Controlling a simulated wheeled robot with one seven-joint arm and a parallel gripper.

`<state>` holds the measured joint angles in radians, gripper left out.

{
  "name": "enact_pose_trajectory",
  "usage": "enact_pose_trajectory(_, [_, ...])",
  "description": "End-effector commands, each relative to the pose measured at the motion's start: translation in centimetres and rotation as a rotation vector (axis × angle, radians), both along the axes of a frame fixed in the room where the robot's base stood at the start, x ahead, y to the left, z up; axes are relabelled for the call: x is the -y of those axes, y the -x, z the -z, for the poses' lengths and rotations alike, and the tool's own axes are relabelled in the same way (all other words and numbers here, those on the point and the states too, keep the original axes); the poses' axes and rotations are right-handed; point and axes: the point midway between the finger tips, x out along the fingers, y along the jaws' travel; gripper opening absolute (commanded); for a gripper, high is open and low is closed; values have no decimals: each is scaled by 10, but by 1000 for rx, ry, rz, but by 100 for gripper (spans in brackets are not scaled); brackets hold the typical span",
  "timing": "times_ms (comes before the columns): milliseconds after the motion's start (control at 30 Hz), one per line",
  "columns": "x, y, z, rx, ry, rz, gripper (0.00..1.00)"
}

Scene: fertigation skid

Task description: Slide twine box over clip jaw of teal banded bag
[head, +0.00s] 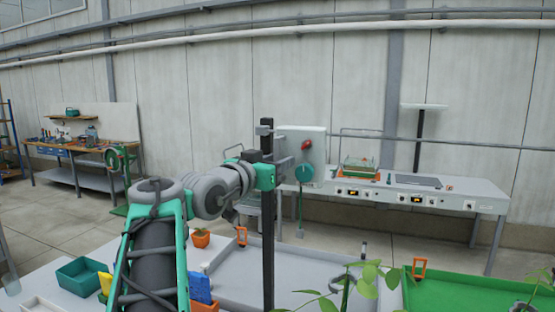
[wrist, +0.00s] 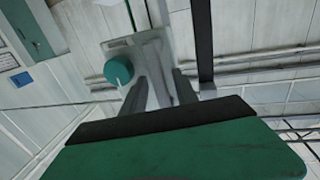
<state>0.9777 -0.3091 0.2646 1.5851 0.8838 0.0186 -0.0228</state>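My gripper (wrist: 160,88) shows in the wrist view with two dark fingers apart. A pale grey shape shows between and beyond the fingers, with a round teal part (wrist: 118,68) at its left; I cannot tell what it is or whether anything touches the fingers. In the head view my arm crosses the middle, and I cannot make out the fingers there. I cannot pick out the twine box or the teal banded bag with its clip jaw in either view.
A grey tray (head: 240,286) and a green tray (head: 440,296) lie in front, with plants near them. A teal bin (head: 82,274) is at left. A grey control box (head: 318,147) with a red knob stands behind the arm, beside a long bench (head: 460,198). A workbench (head: 75,147) is far left.

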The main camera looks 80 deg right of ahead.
Motion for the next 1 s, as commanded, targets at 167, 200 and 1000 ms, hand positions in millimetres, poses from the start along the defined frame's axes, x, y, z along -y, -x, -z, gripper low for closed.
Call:
enact_pose_trajectory(167, [0,0,0,0,0,-1,28])
enact_pose_trajectory(200, [0,0,0,0,0,-1,25])
enact_pose_trajectory(1000, [-1,-1,0,0,-1,-1,0])
